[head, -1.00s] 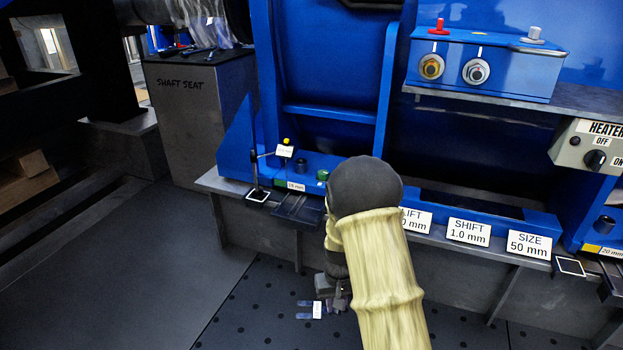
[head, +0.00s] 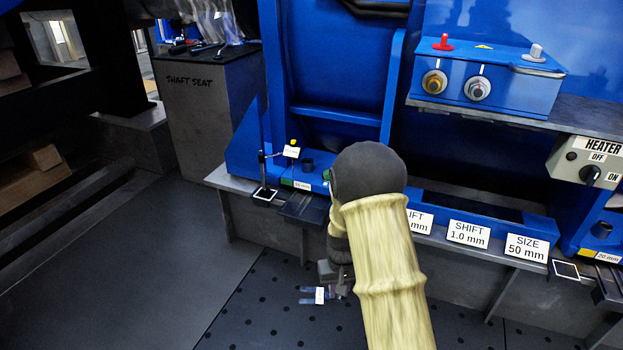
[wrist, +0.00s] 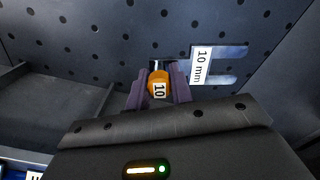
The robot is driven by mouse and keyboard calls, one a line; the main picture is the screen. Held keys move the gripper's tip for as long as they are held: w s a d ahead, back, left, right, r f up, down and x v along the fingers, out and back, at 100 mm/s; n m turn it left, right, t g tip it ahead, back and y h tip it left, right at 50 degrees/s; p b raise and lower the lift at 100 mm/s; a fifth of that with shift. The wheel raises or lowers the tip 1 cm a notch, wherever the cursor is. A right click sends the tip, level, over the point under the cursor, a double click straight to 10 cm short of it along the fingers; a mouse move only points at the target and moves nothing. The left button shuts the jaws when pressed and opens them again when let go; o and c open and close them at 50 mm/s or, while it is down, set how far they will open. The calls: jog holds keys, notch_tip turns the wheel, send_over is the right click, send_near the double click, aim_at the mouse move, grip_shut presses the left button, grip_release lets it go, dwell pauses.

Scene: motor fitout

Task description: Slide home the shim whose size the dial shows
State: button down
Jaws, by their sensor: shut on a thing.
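My gripper (wrist: 158,92) is shut on the orange tab (wrist: 158,78) marked 10 of a slotted metal shim (wrist: 222,62), whose white label reads 10 mm. The shim's two prongs point right in the wrist view. In the head view my gripper (head: 340,286) holds the shim (head: 308,300) low, in front of the bench and over the dotted dark floor. A small dial on a stand (head: 291,151) is at the left foot of the blue motor; its reading is too small to tell. Part of the left foot is hidden behind my arm.
A dark tray (head: 302,208) juts from the bench at the left foot; another (head: 608,290) is at the right foot. Cards read SHIFT 1.0 mm (head: 468,233) and SIZE 50 mm (head: 527,247); the LIFT card is partly hidden. A control box (head: 487,80) is above. Floor at left is clear.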

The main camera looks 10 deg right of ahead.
notch_tip(320, 180, up, 22)
jog(key=p, duration=2)
jog(key=shift+f, duration=0.2)
jog(key=shift+w+a, duration=0.1)
